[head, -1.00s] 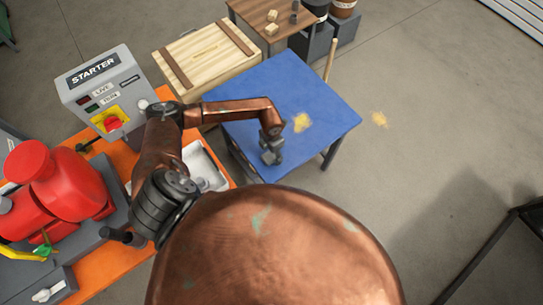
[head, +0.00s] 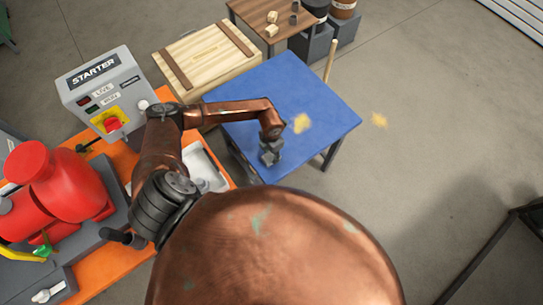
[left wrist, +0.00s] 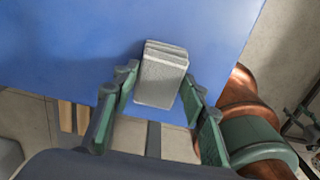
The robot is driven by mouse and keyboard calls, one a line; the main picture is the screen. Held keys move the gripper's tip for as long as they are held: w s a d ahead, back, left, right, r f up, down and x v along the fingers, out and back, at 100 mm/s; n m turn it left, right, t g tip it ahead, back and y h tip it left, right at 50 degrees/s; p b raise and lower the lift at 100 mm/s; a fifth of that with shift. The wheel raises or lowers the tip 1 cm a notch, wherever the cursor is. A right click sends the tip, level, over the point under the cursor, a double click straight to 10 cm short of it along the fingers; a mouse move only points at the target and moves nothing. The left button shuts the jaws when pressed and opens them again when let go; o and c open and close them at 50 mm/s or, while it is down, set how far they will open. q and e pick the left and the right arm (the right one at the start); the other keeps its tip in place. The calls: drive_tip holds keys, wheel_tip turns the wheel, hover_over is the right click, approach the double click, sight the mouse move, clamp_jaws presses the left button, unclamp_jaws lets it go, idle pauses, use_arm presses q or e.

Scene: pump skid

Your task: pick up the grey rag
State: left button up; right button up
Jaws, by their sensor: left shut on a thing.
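The grey rag (left wrist: 162,76) is a folded, layered pad in the left wrist view, at the near edge of the blue table (left wrist: 100,35). My left gripper (left wrist: 160,84) is shut on it, with one green-lined finger on each side. In the head view my left gripper (head: 270,155) is over the near left part of the blue table (head: 285,85), and the rag is hard to make out there. I cannot tell whether the rag still touches the tabletop. My right gripper is in neither view.
A yellowish patch (head: 302,123) lies on the blue table, and a wooden handle (head: 330,62) stands at its far edge. A wooden crate (head: 207,52) is behind. The orange bench (head: 107,262) carries the starter box (head: 105,90) and a red pump (head: 60,185).

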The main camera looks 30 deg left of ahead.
use_arm(q)
drive_tip(key=shift+r, duration=0.1)
drive_tip(key=shift+r, duration=0.55)
drive_tip(key=s+d+r, duration=0.3)
drive_tip(key=s+r, duration=0.8)
drive_tip(key=s, duration=0.2)
drive_tip(key=shift+s+r, duration=0.35)
drive_tip(key=o, duration=0.6)
drive_tip(key=shift+c, duration=0.2)
drive_tip(key=shift+w, duration=0.1)
drive_tip(key=c, duration=0.4)
